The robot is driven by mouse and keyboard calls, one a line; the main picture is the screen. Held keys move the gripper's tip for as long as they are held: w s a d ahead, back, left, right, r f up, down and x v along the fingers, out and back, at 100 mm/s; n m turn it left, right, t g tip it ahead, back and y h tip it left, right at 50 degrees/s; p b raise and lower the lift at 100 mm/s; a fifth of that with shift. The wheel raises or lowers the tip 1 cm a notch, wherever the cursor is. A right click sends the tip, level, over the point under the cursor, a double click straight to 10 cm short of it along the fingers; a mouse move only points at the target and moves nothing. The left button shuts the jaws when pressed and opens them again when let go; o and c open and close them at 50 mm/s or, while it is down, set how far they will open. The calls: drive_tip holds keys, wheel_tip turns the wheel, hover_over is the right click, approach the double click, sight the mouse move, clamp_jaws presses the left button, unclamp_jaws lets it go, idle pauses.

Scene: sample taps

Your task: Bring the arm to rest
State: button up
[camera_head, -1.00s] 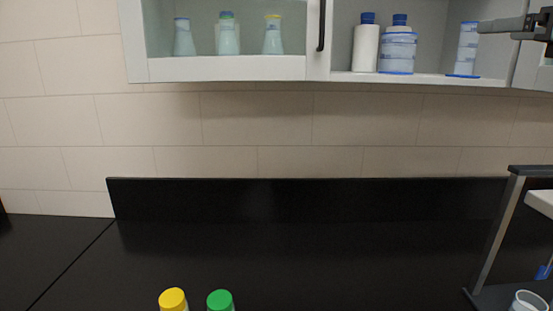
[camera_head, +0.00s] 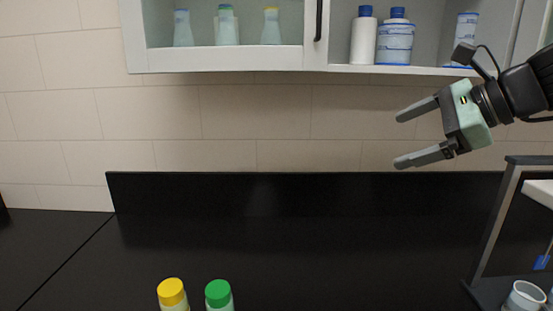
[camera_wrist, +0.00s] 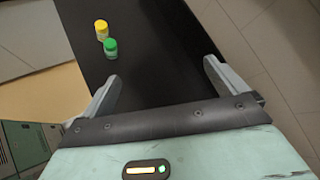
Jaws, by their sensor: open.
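My gripper (camera_head: 400,139) is in the air in front of the tiled wall, at the right of the head view, below the wall cabinet. Its two grey fingers point left and stand well apart with nothing between them. In the wrist view my gripper (camera_wrist: 160,80) also shows open and empty, above the black counter (camera_wrist: 150,40). My arm reaches in from the right edge of the head view.
A yellow-capped bottle (camera_head: 171,292) and a green-capped bottle (camera_head: 218,294) stand on the counter. The wall cabinet (camera_head: 230,61) holds flasks and white and blue bottles. A grey-framed stand (camera_head: 492,230) and a cup (camera_head: 524,295) are at the right. The middle counter is clear.

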drive_tip(key=s+a+f+n+g+h+b, duration=0.1)
drive_tip(key=s+a+f+n+g, duration=0.3)
drive_tip(key=s+a+f+n, duration=0.45)
drive_tip(key=s+f+n+g+h+b, duration=0.3)
drive_tip(key=s+f+n+h, duration=0.4)
drive_tip(key=s+f+n, duration=0.8)
wheel_tip(320, 180, down, 3)
drive_tip(key=n, duration=0.4)
drive_tip(key=shift+s+r, duration=0.2)
drive_tip(key=shift+s, duration=0.15)
